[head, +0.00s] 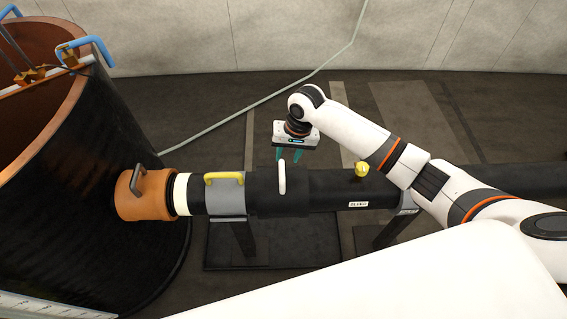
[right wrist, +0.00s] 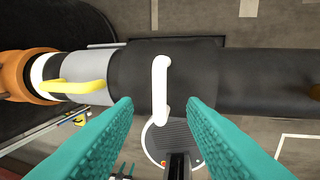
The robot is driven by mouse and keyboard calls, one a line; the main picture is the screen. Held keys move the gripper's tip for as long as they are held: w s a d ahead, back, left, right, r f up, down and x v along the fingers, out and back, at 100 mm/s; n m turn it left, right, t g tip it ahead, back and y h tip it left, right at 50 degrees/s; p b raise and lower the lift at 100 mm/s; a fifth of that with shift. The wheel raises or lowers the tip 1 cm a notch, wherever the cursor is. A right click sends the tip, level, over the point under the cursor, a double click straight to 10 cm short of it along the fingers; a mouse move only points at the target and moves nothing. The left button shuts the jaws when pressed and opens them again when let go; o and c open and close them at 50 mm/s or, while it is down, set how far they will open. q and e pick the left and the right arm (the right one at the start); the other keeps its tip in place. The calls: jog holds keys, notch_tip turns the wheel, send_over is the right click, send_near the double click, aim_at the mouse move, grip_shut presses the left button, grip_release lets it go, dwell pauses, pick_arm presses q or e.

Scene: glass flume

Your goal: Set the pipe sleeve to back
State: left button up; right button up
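The pipe sleeve (head: 268,189) is a thick black collar around the horizontal black pipe, with an upright white handle (head: 282,177). In the right wrist view the sleeve (right wrist: 200,75) lies across the middle, and its white handle (right wrist: 161,90) shows beyond and between my fingertips. My right gripper (head: 290,155) is open and empty, just behind and above the sleeve in the head view, apart from the handle.
Left of the sleeve are a grey ring with a yellow handle (head: 224,179), a white band (head: 181,194) and an orange collar (head: 146,194) at the large dark tank (head: 85,170). A yellow knob (head: 362,169) stands on the pipe to the right.

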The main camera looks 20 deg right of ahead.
aim_at(283, 169)
jog(key=f, duration=0.3)
jog(key=a+f, duration=0.1)
jog(key=f, duration=0.2)
jog(key=shift+w+a, duration=0.1)
jog(key=shift+w, duration=0.05)
jog(key=shift+r, duration=0.1)
jog(key=shift+c, duration=0.6)
grip_shut()
